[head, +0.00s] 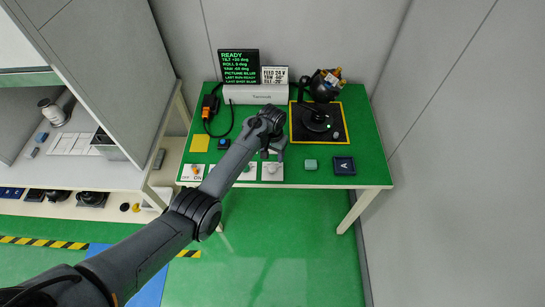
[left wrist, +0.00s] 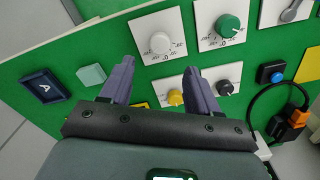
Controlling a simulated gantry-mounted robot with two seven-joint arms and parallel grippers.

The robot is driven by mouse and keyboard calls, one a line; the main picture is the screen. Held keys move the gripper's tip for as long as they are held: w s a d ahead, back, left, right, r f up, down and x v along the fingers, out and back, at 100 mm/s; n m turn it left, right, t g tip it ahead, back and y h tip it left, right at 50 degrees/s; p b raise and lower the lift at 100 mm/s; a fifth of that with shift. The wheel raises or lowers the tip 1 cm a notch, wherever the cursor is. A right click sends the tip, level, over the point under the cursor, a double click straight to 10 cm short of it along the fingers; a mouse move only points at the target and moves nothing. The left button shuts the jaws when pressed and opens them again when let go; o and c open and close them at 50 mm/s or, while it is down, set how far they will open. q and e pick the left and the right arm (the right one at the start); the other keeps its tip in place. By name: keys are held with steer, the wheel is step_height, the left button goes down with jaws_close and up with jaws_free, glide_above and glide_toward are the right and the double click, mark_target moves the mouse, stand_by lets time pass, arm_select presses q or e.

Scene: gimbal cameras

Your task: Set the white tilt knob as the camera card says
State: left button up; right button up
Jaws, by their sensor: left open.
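The white tilt knob (left wrist: 160,42) sits on a white plate with a printed scale; it also shows at the table's front in the head view (head: 271,169). Its pointer is too small to read surely. My left gripper (left wrist: 158,65) is open and empty, its fingertips short of the white knob and apart from it; in the head view it hangs just behind the knob plate (head: 273,152). The small white card (head: 274,76) stands at the table's back; its last line seems to read TILT -20°. The dark display (head: 239,67) reads READY and seems to show TILT +20 deg.
A green knob (left wrist: 229,26), yellow knob (left wrist: 176,97) and black knob (left wrist: 225,88) are close by. A teal block (head: 311,164) and dark tray marked A (head: 344,166) lie right of the white knob. The camera gimbal (head: 317,122) stands on a black base behind.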

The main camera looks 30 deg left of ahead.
arm_select(q)
steer(key=shift+r, duration=1.05)
